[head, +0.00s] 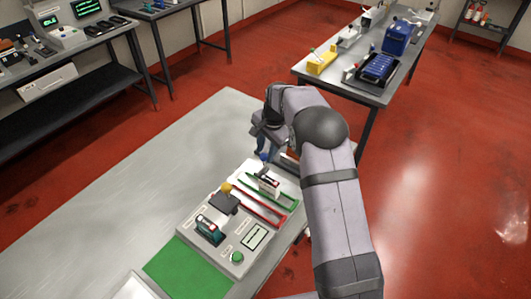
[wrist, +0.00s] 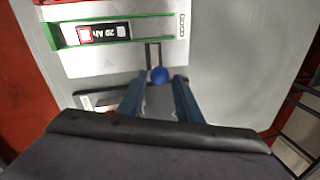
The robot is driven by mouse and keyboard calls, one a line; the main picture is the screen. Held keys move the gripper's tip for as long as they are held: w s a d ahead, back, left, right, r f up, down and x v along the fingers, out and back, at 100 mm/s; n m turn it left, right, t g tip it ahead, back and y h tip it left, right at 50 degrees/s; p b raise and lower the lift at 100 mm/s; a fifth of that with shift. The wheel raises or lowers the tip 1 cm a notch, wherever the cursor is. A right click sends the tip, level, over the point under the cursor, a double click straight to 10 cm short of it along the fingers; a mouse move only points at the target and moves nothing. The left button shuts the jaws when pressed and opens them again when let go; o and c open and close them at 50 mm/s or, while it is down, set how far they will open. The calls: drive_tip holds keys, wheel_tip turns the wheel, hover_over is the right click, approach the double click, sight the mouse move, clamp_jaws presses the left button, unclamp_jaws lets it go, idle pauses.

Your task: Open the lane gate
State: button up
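A light grey board (head: 222,262) lies on the table. It bears a green-edged lane (head: 286,191) and a red-edged lane (head: 262,212). A blue ball knob (wrist: 159,75) stands at a short dark slot in the board. I cannot tell for sure that it is the gate's handle. My gripper (wrist: 160,79) is open, its two blue fingers apart, with the knob at the gap between their tips. Contact is not visible. The head view shows my gripper (head: 264,152) at the board's far end.
A yellow-knobbed lever (head: 226,188), a teal cell unit (head: 210,229), a small display (head: 254,237) and a green button (head: 237,257) are on the board. A green mat (head: 185,270) lies in front. The table's left side is clear. Another bench (head: 330,78) stands behind.

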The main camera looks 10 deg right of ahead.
wheel_tip(320, 180, up, 6)
drive_tip(key=b, duration=0.2)
drive_tip(key=shift+s+d+r, duration=0.15)
drive_tip(key=shift+s+d, duration=0.25)
drive_tip(key=shift+s, duration=0.05)
drive_tip(key=shift+s, duration=0.1)
drive_tip(key=s+d+f+n+g+h, duration=0.1)
drive_tip(key=s+f+n, duration=0.3)
drive_tip(key=s, duration=3)
drive_tip(key=d+n, duration=0.1)
drive_tip(key=n, duration=0.6)
drive_tip(key=shift+d+g, duration=0.35)
drive_tip(key=shift+g, duration=0.05)
